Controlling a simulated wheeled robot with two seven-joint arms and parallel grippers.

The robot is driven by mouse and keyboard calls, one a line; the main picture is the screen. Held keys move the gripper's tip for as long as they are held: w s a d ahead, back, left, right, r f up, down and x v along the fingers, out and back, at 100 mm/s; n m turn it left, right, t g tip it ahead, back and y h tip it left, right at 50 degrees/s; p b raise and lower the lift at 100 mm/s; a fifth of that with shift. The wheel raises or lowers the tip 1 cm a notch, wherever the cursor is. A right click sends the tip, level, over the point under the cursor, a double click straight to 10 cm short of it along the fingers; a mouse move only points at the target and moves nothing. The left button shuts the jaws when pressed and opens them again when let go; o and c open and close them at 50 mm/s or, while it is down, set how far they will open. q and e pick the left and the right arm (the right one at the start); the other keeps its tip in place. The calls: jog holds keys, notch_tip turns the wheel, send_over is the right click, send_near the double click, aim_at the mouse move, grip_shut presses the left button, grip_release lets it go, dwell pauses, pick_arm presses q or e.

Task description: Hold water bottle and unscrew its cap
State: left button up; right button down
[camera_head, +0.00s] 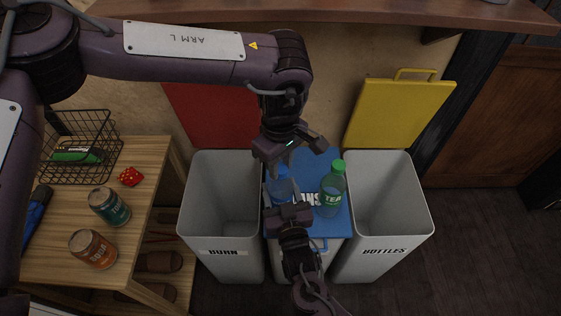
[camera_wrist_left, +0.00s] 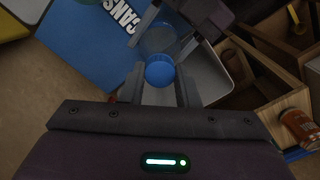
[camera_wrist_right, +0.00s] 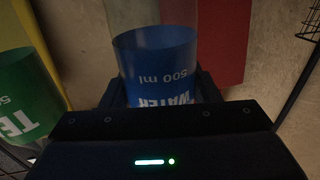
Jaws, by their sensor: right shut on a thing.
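The blue water bottle (camera_head: 280,190) stands upright over the blue bin lid, and my grippers partly hide it. Its label shows in the right wrist view (camera_wrist_right: 160,62), where my right gripper (camera_wrist_right: 160,88) is shut around the bottle's body. The right gripper shows in the head view (camera_head: 284,200), reaching in from the front. The blue cap (camera_wrist_left: 160,73) is on the bottle in the left wrist view. My left gripper (camera_wrist_left: 160,88) is above the cap, open, with one finger on each side of it. Whether the fingers touch the cap cannot be told.
A green tea bottle (camera_head: 332,190) stands close on the right, on the blue CANS lid (camera_head: 318,160). Open bins marked BURN (camera_head: 222,250) and BOTTLES (camera_head: 385,250) flank it. A wooden shelf (camera_head: 140,225) at left holds two cans, a red die and a wire basket.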

pick_arm(q)
grip_shut()
jog(key=n, duration=0.6)
jog(key=shift+n, duration=0.3)
jog(key=n, duration=1.3)
jog(key=shift+n, duration=0.3)
jog(key=n, duration=0.4)
jog(key=shift+r, duration=0.1)
jog(key=n, duration=1)
jog(key=shift+n, duration=0.4)
jog(key=n, duration=1.2)
jog(key=shift+n, duration=0.3)
jog(key=n, duration=0.6)
jog(key=shift+r, duration=0.2)
